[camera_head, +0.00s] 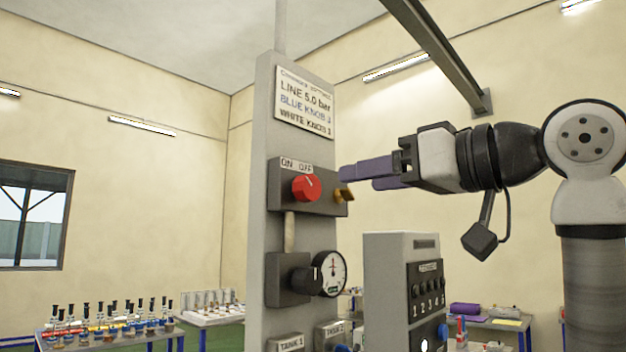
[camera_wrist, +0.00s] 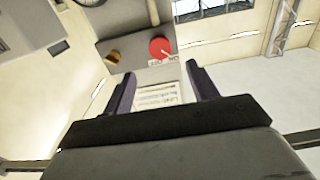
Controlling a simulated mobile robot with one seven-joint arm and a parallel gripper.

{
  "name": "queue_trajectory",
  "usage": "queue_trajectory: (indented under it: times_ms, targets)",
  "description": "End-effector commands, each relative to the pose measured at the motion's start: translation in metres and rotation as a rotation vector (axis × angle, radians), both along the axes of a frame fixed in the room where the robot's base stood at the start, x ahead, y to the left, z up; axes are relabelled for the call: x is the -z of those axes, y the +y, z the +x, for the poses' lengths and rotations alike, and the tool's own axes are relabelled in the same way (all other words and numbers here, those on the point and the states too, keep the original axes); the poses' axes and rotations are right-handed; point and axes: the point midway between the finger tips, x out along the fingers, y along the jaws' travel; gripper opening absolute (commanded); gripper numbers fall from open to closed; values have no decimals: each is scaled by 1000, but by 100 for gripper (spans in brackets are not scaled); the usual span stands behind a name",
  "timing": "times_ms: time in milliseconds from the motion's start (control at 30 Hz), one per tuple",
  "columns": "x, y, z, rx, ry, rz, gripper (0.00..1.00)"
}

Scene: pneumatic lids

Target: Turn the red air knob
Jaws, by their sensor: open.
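The red air knob (camera_head: 306,188) is on a grey box (camera_head: 290,205) on the column, under an "ON OFF" label (camera_head: 297,166). Its white pointer line tilts to the upper right, toward OFF. In the wrist view the red knob (camera_wrist: 159,47) shows beyond the fingertips, a little left of the middle. My gripper (camera_head: 358,178) has purple fingers and is to the right of the box, near the brass fitting (camera_head: 345,196) on its side. In the wrist view my gripper (camera_wrist: 158,75) is open, with nothing between its fingers. The knob is apart from both fingers.
A sign (camera_head: 305,103) on the column (camera_head: 262,140) reads line 5.0 bar. Below the red knob are a black knob (camera_head: 316,274) and a gauge (camera_head: 330,274). A numbered control cabinet (camera_head: 390,250) stands at the right. A table of bottles (camera_head: 110,335) is at lower left.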

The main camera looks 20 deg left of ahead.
Motion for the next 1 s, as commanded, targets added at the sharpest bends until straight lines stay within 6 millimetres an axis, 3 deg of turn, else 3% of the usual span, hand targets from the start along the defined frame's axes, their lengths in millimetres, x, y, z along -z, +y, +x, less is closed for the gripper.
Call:
queue_trajectory:
  times_ms: [200, 500, 900, 1000]
  targets:
    - [-3, 47, 17, -2, 2, 0, 58]
    - [-2, 88, 33, 0, 2, 1, 58]
    - [0, 95, 35, 1, 0, 2, 58]
    - [0, 95, 35, 1, 0, 2, 46]
